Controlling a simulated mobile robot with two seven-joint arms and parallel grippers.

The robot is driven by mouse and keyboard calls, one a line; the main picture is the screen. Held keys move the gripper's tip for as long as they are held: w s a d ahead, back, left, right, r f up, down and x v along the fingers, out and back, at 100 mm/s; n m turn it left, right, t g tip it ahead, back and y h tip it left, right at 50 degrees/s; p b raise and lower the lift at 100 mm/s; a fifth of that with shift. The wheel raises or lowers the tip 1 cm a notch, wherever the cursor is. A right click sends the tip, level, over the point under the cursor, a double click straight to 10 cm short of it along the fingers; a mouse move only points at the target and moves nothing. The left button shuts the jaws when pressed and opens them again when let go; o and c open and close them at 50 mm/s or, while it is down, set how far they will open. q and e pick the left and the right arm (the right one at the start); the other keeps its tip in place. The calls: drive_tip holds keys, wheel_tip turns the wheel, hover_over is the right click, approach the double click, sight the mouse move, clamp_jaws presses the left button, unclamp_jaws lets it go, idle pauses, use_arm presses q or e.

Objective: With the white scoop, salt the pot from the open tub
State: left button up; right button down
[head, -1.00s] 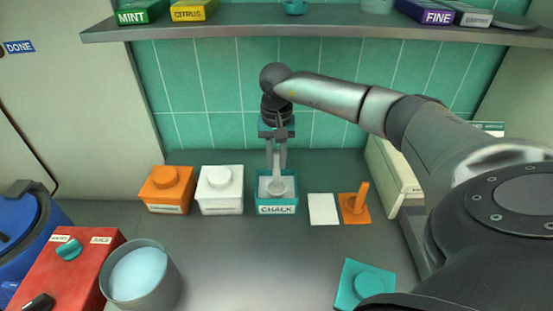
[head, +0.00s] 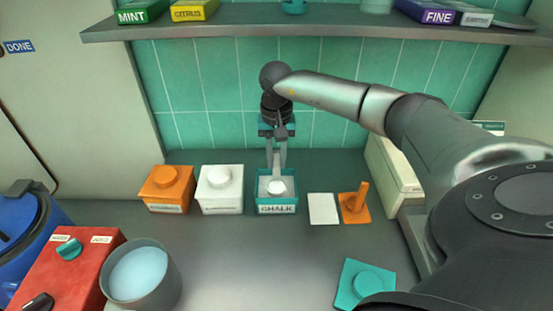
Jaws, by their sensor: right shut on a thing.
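The open teal tub (head: 276,210) stands at the back middle of the counter. Its front label reads CHALK, and pale material shows inside. My right gripper (head: 277,145) points down above the tub, shut on the handle of the scoop (head: 277,187). The scoop's bowl is inside the tub and looks bright white; whether that is its surface or a load of powder is hard to tell. The grey pot (head: 165,290) with pale blue liquid (head: 138,273) stands at the front left. My left gripper is out of view.
Closed orange (head: 167,190) and white (head: 220,190) tubs stand left of the open one. A white mat (head: 323,209) and an orange piece with an upright peg (head: 355,205) lie right. A teal lid (head: 365,283) lies at front. A red box (head: 65,265) adjoins the pot.

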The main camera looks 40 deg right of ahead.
drive_tip(key=shift+r+p, duration=1.45)
drive_tip(key=shift+r, duration=0.8)
drive_tip(key=shift+a, duration=0.1)
idle(0.6)
